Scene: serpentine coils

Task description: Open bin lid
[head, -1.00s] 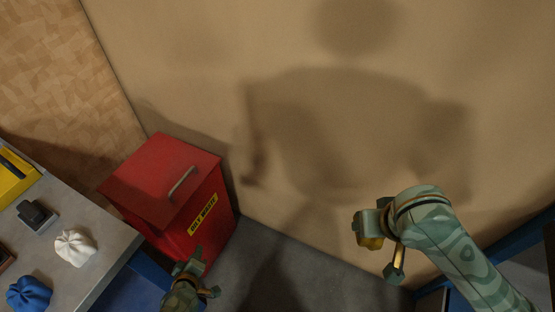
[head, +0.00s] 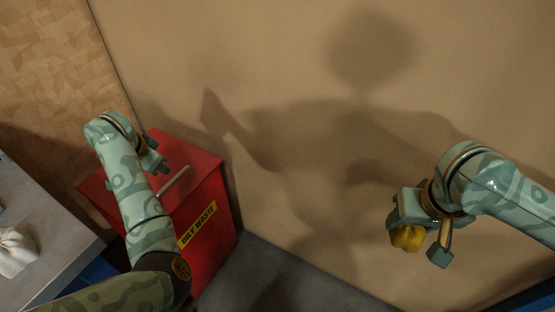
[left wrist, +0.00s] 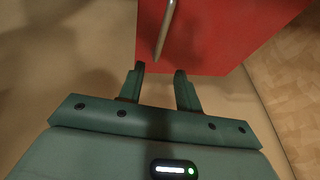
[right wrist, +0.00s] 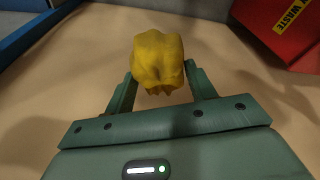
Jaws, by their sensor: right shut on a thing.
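The red oily waste bin (head: 212,228) stands against the wall in the head view, its lid (head: 200,157) shut, with a metal bar handle (head: 174,184) on top. The handle also shows in the left wrist view (left wrist: 166,30), just beyond the fingertips. My left gripper (head: 156,167) is above the lid near the handle; its fingers (left wrist: 160,72) are apart with nothing between them. My right gripper (head: 420,240) is shut on a crumpled yellow rag (right wrist: 158,60), held in the air at the right, well away from the bin.
A grey workbench (head: 62,262) is at the left, close beside the bin, with a white crumpled rag (head: 16,250) on it. A tan wall (head: 290,60) stands behind the bin. Grey floor (head: 275,280) is clear to the bin's right.

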